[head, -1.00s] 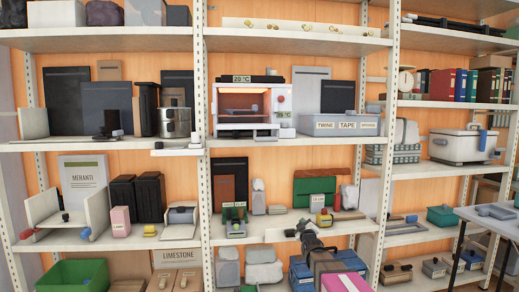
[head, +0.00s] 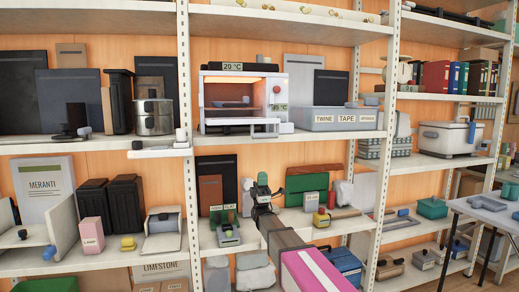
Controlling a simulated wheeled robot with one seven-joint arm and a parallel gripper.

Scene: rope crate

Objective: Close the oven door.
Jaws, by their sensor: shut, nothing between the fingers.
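The oven (head: 207,105) is a white box on the middle shelf, with an orange-lit inside and a red knob on its right side. A grey-blue bowl shows inside it. A flat pale panel (head: 240,123) juts out low at its front, and the door looks folded down there, though it is small and hard to make out. My gripper (head: 262,178) is below the oven and slightly right of its middle, in front of the lower shelf. It is shut and empty, apart from the oven.
A bin labelled TWINE TAPE (head: 345,122) stands right of the oven, and a metal pot (head: 153,117) stands to its left. A small white tray (head: 160,153) sticks out from the shelf edge. White shelf posts (head: 187,130) flank the bay.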

